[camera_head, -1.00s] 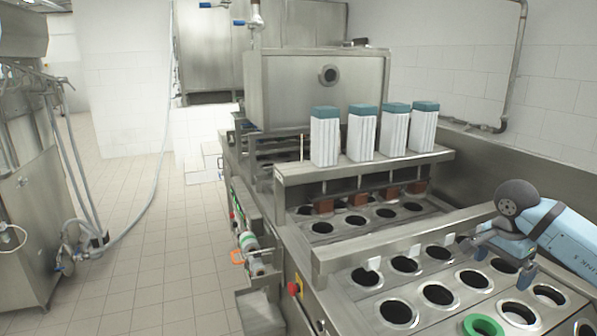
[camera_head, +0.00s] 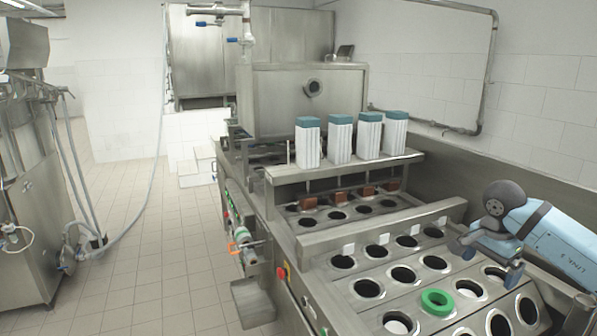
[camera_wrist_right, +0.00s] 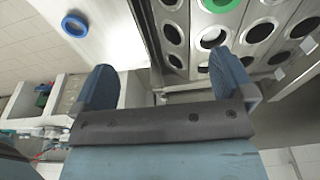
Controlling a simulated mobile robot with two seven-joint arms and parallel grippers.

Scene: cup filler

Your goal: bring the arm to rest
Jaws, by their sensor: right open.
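My right arm comes in from the right edge in the head view. Its gripper (camera_head: 486,262) hangs over the right side of the cup filler's hole plate (camera_head: 385,296). In the right wrist view the two blue fingers of the right gripper (camera_wrist_right: 162,78) stand wide apart with nothing between them. A green ring (camera_head: 437,302) sits around one hole of the plate, left of and nearer than the gripper. It also shows in part at the top of the wrist view (camera_wrist_right: 220,4). My left gripper is not in view.
White cup stacks with teal tops (camera_head: 340,138) stand on a raised shelf behind the plate. A steel ledge (camera_head: 382,227) crosses the machine. A steel wall (camera_head: 430,150) runs along its right side. A blue ring (camera_wrist_right: 75,24) lies on a pale surface.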

